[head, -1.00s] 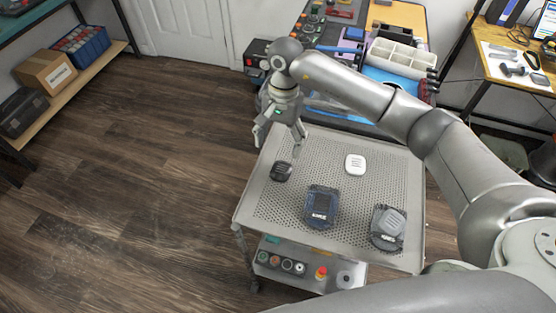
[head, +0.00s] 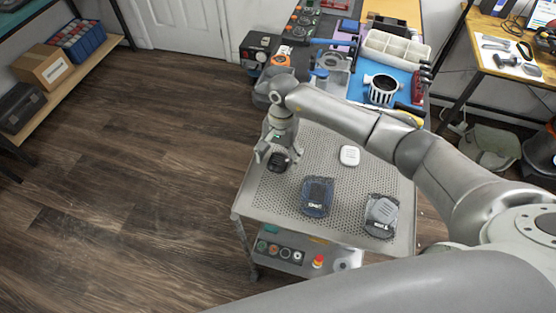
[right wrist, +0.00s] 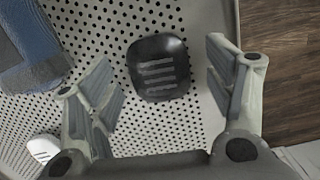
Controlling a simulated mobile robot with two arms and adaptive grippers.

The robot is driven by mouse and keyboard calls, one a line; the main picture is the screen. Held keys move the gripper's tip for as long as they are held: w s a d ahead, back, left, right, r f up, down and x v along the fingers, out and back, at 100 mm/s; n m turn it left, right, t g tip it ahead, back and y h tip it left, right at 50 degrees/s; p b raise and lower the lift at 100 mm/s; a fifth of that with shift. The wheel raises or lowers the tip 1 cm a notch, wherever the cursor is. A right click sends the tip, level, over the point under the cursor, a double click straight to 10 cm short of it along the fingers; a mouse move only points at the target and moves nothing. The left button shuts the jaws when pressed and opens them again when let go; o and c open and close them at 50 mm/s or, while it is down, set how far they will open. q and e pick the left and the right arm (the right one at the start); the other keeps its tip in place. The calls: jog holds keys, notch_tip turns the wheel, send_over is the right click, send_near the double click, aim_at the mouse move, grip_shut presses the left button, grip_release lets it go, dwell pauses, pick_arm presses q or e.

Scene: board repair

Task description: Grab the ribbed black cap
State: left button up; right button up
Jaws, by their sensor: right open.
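The ribbed black cap (head: 279,163) lies on the perforated metal cart top (head: 262,200) near its left edge in the head view. In the right wrist view the cap (right wrist: 158,68) shows as a rounded black piece with several raised grey ribs, flat on the surface. My right gripper (head: 275,160) is right over the cap. In the right wrist view its fingers (right wrist: 160,85) stand open on either side of the cap, apart from it, and nothing is held. My left gripper is not in view.
A white ribbed cap (head: 349,155), a dark blue device (head: 317,196) and a grey-capped device (head: 380,215) sit on the cart. The blue device also shows in the right wrist view (right wrist: 32,45). A cluttered workbench (head: 398,12) stands behind. The cart's lower shelf holds buttons.

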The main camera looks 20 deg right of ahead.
jog(key=c, duration=0.9)
jog(key=shift+c, duration=0.2)
